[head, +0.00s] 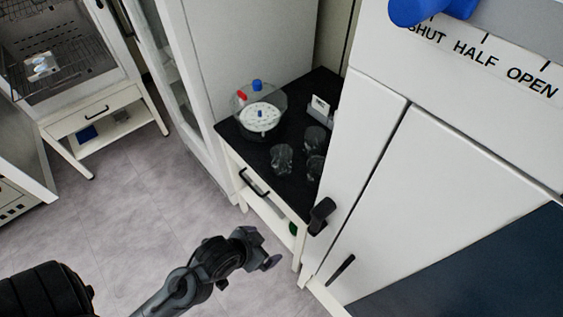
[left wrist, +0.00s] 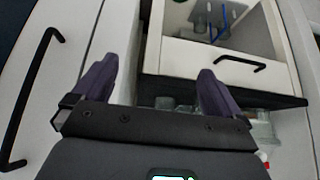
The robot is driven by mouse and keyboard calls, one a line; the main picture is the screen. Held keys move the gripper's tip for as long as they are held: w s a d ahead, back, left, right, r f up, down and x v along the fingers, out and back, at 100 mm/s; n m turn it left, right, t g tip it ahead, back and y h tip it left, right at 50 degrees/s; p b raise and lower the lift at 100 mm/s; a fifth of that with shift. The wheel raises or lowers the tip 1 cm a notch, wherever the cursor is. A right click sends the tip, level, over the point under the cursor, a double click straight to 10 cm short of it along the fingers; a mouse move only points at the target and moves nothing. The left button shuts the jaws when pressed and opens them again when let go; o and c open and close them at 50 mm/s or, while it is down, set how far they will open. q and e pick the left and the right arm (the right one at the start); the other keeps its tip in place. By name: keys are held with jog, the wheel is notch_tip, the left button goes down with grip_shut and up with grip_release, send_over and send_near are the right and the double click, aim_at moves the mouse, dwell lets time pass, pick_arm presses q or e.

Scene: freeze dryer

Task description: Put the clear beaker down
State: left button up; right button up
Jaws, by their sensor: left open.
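Three clear glass beakers stand on the black-topped side table in the head view: one at the front left (head: 281,158), one at the back (head: 315,138) and one at the right (head: 315,167). I cannot tell which one the task means. My left gripper (head: 268,262) is below and in front of the table, apart from the beakers. In the left wrist view its two purple fingers (left wrist: 155,88) are spread with nothing between them. Beyond them, glassware (left wrist: 165,102) shows dimly at the black tabletop's edge. My right gripper is not in view.
The side table (head: 247,148) also holds a clear round vessel (head: 260,113) with blue and red caps. A tall white cabinet (head: 400,180) with black handles stands close on the right. A drawer handle (head: 254,183) juts from the table's front. Open floor (head: 150,220) lies left.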

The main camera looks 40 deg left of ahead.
pick_arm(q)
jog(key=w+a+r+n+t+y+b, duration=0.1)
jog(key=w+a+n+t+y, duration=0.1)
jog(key=w+a+t, duration=0.35)
jog(key=n+t+y+b, duration=0.3)
jog(key=t+y, duration=0.1)
jog(key=t, duration=0.1)
send_near(277, 160)
jog(key=w+f, duration=0.1)
jog(key=x, duration=0.2)
jog(key=b+x, duration=0.1)
jog(key=x, duration=0.1)
jog(key=r+x, duration=0.1)
jog(key=x, duration=0.1)
jog(key=shift+a, duration=0.25)
jog(key=shift+w+a, duration=0.1)
jog(key=shift+w, duration=0.35)
jog(key=shift+w+a+f+b, duration=0.1)
jog(key=shift+w+b, duration=0.45)
jog(key=b+x, duration=0.1)
jog(key=x, duration=0.3)
